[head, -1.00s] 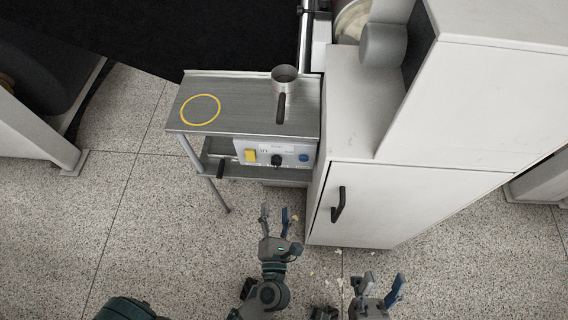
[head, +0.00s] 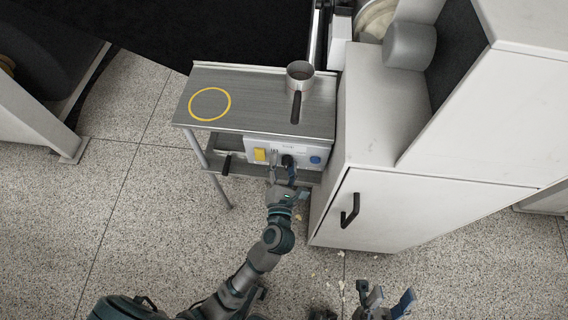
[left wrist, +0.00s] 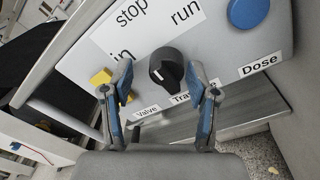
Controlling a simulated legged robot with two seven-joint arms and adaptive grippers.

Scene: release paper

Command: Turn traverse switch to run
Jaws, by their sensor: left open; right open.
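The traverse switch is a black rotary knob (left wrist: 167,68) on a light control panel (left wrist: 225,50), under the printed words "stop" and "run". In the head view the knob (head: 288,161) is partly behind my left gripper (head: 282,176). My left gripper (left wrist: 160,100) is open, its fingers on either side of the knob; I cannot tell whether they touch it. My right gripper (head: 385,300) is open and empty at the bottom of the head view, away from the panel.
A yellow switch (left wrist: 102,77) is left of the knob and a blue button (left wrist: 248,12) is right of it. A steel table (head: 255,95) above holds a metal cup with a handle (head: 299,76). A white cabinet (head: 375,205) stands close on the right.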

